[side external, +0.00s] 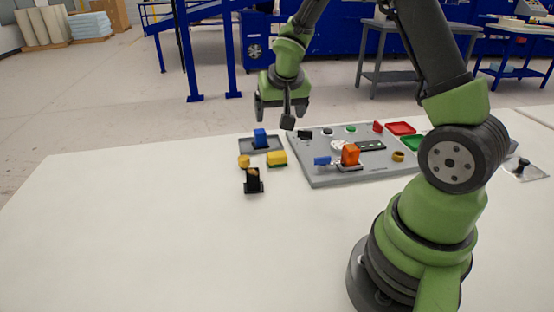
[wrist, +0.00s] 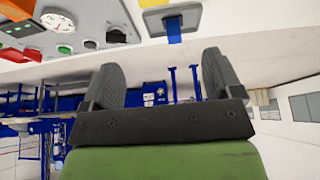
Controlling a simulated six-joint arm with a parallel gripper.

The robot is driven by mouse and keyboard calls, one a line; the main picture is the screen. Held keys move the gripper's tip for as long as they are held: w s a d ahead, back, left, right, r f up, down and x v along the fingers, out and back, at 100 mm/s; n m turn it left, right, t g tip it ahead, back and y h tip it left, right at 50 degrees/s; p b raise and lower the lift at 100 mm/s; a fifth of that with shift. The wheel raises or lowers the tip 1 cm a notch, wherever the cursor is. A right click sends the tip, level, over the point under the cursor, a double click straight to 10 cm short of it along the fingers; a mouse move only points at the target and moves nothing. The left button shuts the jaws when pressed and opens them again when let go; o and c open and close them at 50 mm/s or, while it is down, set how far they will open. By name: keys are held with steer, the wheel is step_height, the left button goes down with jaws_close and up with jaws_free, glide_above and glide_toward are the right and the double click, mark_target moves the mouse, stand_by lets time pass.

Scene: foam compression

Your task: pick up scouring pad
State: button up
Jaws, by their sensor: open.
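The scouring pad (side external: 277,158), a small yellow block with a green layer low on it, lies on the white table in the side external view, left of the grey board.
A blue block (side external: 260,138) sits in a grey tray (side external: 246,147) behind the pad. A yellow round piece (side external: 243,162) and a black holder (side external: 253,181) are close by. The grey board (side external: 325,178) with several parts is at right. The front left table is clear.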

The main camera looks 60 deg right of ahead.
glide_above(277, 154)
steer(key=s+a, duration=0.1)
steer(key=s, duration=0.1)
steer(key=shift+g, duration=0.3)
step_height(277, 154, down, 10)
steer(key=shift+w+a+f, duration=0.1)
steer(key=shift+a+f, duration=0.05)
steer(key=shift+a+x, duration=0.2)
steer(key=shift+x, duration=2.85)
steer(key=shift+w, duration=0.1)
steer(key=c, duration=1)
